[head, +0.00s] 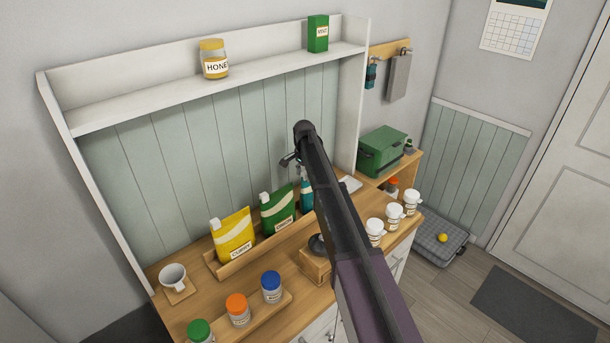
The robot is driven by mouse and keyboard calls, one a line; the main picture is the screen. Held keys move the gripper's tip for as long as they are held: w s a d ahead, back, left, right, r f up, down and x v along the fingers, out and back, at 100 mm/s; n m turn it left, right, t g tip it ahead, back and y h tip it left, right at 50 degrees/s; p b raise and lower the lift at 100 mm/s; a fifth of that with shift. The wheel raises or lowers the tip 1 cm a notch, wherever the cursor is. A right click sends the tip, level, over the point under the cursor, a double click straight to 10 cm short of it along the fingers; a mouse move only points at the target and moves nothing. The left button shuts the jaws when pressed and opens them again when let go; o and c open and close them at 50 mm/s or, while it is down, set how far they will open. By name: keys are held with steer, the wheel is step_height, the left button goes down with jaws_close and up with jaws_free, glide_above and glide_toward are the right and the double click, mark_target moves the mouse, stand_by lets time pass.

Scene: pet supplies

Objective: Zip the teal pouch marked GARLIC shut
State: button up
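The teal pouch (305,196) stands at the right end of a row of pouches on the counter, in a wooden rack (238,262). Only a narrow left strip of it shows; my arm covers the rest, so I cannot read its label or see whether its zip is open. My arm crosses the picture from the lower right up to a joint above the pouch. A small dark part of my wrist or gripper (289,159) shows just left of the arm, above the pouch. The fingers are hidden, and I cannot see whether they touch it.
A green pouch (277,211) and a yellow pouch (233,236) stand left of the teal one. Jars with blue (271,288), orange (238,309) and green (200,332) lids stand in front. White-lidded jars (375,232) stand right. A shelf (215,88) runs above.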

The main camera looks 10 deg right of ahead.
steer(key=shift+w+d, duration=0.15)
steer(key=shift+w+d, duration=0.55)
steer(key=shift+d, duration=0.15)
steer(key=w+d, duration=0.2)
steer(key=d, duration=0.1)
steer(key=w+d, duration=0.2)
steer(key=shift+d, duration=0.2)
steer(key=shift+s+r+p, duration=0.1)
steer(key=shift+r+p, duration=0.5)
steer(key=shift+p, duration=0.05)
step_height(320, 180, up, 13)
steer(key=p, duration=1.3)
steer(key=s+f+n+b, duration=0.2)
steer(key=s+f+b, duration=0.1)
steer(key=s, duration=0.8)
steer(key=s+f+n+b, duration=0.3)
steer(key=s, duration=0.9)
steer(key=s+f+n+b, duration=0.3)
steer(key=s, duration=0.8)
steer(key=shift+s, duration=0.2)
